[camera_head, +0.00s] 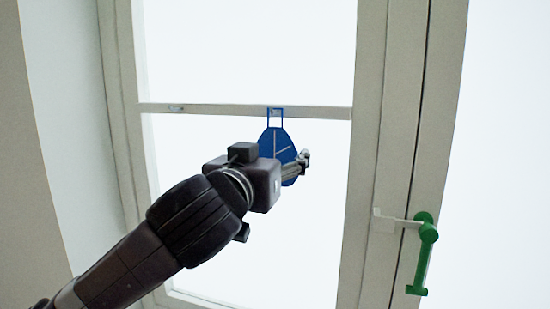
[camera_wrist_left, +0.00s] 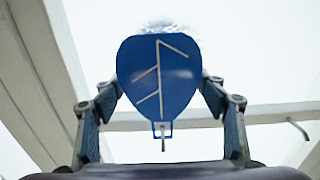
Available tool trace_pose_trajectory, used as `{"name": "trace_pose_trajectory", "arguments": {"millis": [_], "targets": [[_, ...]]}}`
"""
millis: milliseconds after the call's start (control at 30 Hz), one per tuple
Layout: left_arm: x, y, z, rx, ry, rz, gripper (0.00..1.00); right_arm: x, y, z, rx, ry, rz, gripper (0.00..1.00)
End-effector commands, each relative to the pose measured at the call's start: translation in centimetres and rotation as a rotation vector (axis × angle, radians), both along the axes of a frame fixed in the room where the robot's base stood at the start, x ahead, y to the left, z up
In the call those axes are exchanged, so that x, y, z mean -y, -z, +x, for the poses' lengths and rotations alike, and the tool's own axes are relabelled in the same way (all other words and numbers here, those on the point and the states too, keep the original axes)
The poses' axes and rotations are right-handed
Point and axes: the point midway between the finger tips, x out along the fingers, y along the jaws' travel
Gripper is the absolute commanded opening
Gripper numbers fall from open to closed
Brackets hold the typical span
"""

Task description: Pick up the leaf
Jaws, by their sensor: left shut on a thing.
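The leaf (camera_head: 272,137) is a flat blue shape with pale vein lines and a square loop at its top. In the head view it is upright in front of the window, with its loop at a small hook on the crossbar. My left gripper (camera_head: 293,168) is shut on the leaf and partly hides its lower part. In the left wrist view the leaf (camera_wrist_left: 160,88) sits between the two fingers of my left gripper (camera_wrist_left: 161,82), which meet its side edges. A small hook shows at its loop; I cannot tell whether the loop still bears on it. My right gripper is out of view.
A green window handle (camera_head: 423,257) sticks out from the frame at the right. Bright panes lie above and below the bar.

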Motion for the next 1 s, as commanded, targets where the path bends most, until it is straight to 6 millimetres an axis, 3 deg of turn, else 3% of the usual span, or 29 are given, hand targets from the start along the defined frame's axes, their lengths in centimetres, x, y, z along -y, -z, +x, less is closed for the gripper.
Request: {"name": "trace_pose_trajectory", "arguments": {"millis": [267,433,667,1000], "targets": [[0.0,-0.3,0.0,0.003,0.000,-0.002,0.43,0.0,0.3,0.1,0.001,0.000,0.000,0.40],[0.0,-1.5,-0.2,0.003,0.002,-0.003,0.43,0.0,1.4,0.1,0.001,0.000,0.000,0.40],[-1.5,-1.1,-5.1,0.008,0.004,-0.002,0.43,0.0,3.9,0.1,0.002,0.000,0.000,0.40],[-4.5,-1.3,-14.2,0.009,0.004,-0.002,0.43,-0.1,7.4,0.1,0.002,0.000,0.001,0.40]]}}
